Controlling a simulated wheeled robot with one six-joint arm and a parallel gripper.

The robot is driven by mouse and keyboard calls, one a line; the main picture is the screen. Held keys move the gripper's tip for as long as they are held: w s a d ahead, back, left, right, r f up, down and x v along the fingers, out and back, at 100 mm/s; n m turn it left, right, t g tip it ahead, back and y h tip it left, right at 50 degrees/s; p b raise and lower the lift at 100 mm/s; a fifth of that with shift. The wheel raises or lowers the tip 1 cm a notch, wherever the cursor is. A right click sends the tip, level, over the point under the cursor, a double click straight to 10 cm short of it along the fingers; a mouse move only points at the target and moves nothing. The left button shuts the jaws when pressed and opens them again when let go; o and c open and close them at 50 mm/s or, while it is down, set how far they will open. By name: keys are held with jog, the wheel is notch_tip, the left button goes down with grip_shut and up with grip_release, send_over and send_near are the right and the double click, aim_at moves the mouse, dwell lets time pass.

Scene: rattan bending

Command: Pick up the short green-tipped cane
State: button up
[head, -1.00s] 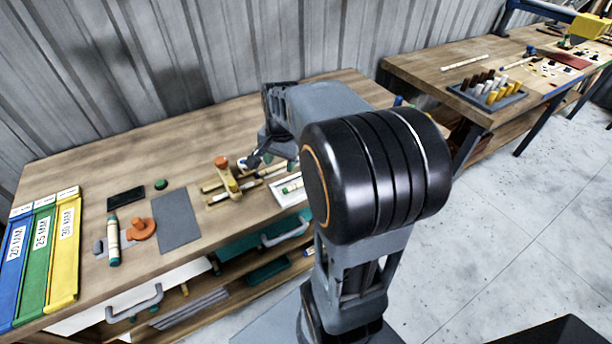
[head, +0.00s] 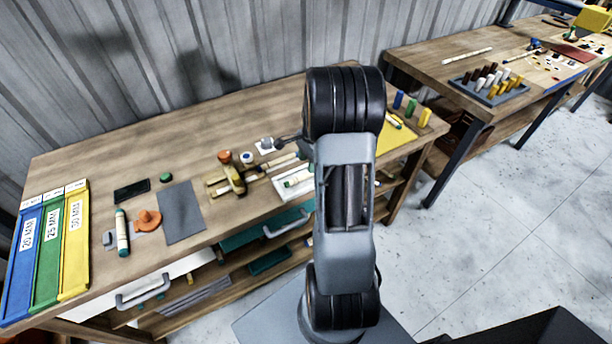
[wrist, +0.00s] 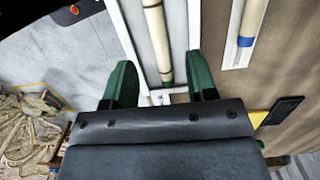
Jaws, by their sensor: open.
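In the wrist view a pale cane (wrist: 155,25) with a dark green end lies in a white tray (wrist: 193,25). My gripper (wrist: 160,68) is open, its two green fingers on either side of the cane's green end with gaps between. I cannot tell its height above the tray. In the head view my arm hides the gripper. There a pale, green-marked cane (head: 298,181) lies in a white tray (head: 284,195), partly behind my arm. Another pale cane with dark green ends (head: 122,232) lies at the left of the bench.
A blue-banded cane (wrist: 246,40) lies in a white holder right of the tray. A wooden jig (head: 232,178), grey mat (head: 181,212), orange object (head: 149,219) and labelled bins (head: 75,245) stand to the left. The back of the bench is mostly clear.

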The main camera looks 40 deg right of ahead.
aim_at(307, 174)
jog(key=shift+a+f+p, duration=0.2)
jog(key=shift+f+p, duration=0.1)
jog(key=shift+f, duration=1.05)
jog(key=shift+a+f+p, duration=0.15)
jog(key=shift+f+p, duration=0.15)
jog(key=shift+f, duration=1.05)
jog(key=shift+c, duration=0.4)
grip_shut()
